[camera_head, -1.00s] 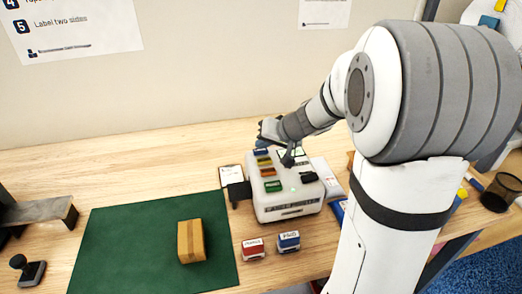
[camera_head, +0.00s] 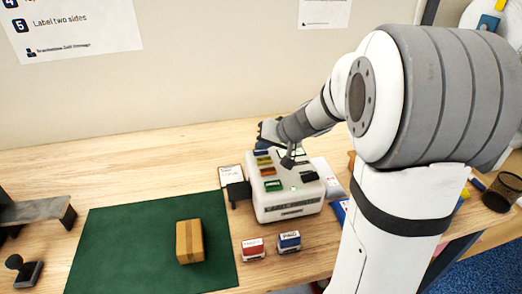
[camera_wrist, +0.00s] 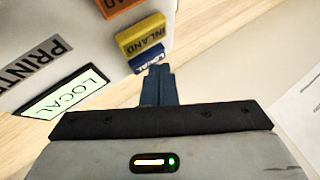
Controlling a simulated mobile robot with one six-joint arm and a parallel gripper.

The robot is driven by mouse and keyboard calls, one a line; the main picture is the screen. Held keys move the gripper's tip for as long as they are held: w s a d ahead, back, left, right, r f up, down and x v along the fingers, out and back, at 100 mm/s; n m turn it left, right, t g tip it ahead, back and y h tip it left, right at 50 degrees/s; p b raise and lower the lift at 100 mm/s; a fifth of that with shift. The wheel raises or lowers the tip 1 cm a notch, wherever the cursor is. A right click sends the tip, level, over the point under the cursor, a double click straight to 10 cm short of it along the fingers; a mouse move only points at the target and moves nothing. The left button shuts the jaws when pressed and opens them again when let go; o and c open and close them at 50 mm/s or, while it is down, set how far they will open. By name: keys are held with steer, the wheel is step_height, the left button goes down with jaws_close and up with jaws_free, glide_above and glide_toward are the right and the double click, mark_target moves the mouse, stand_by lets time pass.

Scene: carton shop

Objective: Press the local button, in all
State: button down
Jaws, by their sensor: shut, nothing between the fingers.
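The white label printer (camera_head: 285,204) stands on the bench right of the green mat. The blue local button (camera_head: 261,152) is the rearmost in its row of coloured buttons. In the wrist view the blue button (camera_wrist: 147,57) shows just past my fingertips, its lettering partly covered. My gripper (camera_wrist: 158,70) is shut and empty, its tips at the near edge of that button. They appear to touch, but I cannot tell whether it is pressed down. The printer's display (camera_wrist: 66,93) reads LOCAL on pale green.
The yellow inland button (camera_wrist: 141,36) adjoins the blue one, with an orange button (camera_wrist: 118,6) beyond. A brown carton (camera_head: 189,241) sits on the green mat (camera_head: 130,245).

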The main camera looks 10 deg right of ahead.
mark_target(263, 152)
stand_by(0.4)
steer(key=shift+r+p, duration=0.35)
steer(key=shift+r, duration=0.45)
steer(key=shift+r, duration=0.15)
steer(key=shift+r+p, duration=1.45)
steer(key=shift+r, duration=0.95)
steer(key=s+f+n+g+h, duration=0.1)
steer(key=s+f+g+h, duration=0.2)
steer(key=s, duration=2.2)
steer(key=shift+s+n+g+h, duration=0.4)
steer(key=shift+g+h, duration=0.4)
steer(key=shift+h, duration=0.4)
